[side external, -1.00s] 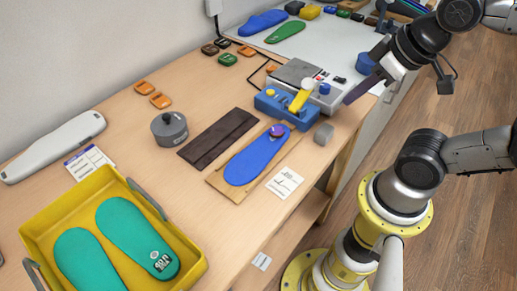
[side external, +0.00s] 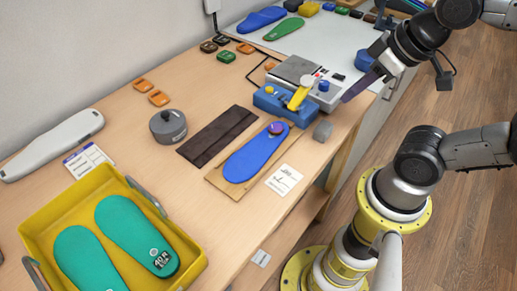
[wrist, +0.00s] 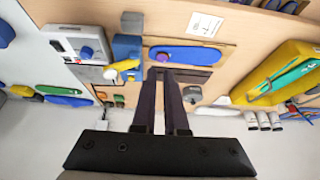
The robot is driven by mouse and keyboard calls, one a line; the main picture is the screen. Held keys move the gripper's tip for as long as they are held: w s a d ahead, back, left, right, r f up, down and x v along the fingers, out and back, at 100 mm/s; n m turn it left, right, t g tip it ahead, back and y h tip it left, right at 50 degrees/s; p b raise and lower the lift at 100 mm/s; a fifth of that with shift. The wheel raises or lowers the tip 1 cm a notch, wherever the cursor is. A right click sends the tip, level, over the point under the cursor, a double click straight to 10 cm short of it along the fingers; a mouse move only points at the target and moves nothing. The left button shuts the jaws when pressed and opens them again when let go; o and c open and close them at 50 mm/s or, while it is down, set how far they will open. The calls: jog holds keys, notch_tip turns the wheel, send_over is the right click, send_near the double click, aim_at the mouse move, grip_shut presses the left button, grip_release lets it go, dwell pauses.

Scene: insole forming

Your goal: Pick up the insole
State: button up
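A blue insole (side external: 256,158) with a purple knob at its far end lies on a thin brown board (side external: 218,183) on the bench. The insole also shows in the wrist view (wrist: 190,56), just beyond my fingertips. Two teal insoles (side external: 130,228) lie in a yellow tray at the front left. A blue insole (side external: 262,19) and a green insole (side external: 284,29) lie on the white mat at the back. My gripper (side external: 345,99) hangs above the bench's right edge, apart from every insole. In the wrist view, its two dark fingers (wrist: 161,70) have a narrow empty gap between them.
A blue clamp (side external: 272,106) with a yellow lever and a grey scale (side external: 297,70) stand behind the board. A dark strip (side external: 218,135), a grey round pot (side external: 168,127) and a grey block (side external: 322,131) lie nearby. The yellow tray (side external: 190,276) has raised walls.

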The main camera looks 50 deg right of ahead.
jog(key=o, duration=1.3)
jog(key=shift+o, duration=0.2)
jog(key=n+g, duration=0.5)
jog(key=n, duration=1.3)
send_over(278, 123)
notch_tip(278, 123, down, 4)
jog(key=shift+g, duration=0.3)
jog(key=f, duration=0.9)
jog(key=shift+s, duration=0.35)
jog(key=shift+w+f, duration=0.15)
jog(key=shift+f, duration=1.35)
jog(key=shift+w+f, duration=0.15)
jog(key=shift+f, duration=1.35)
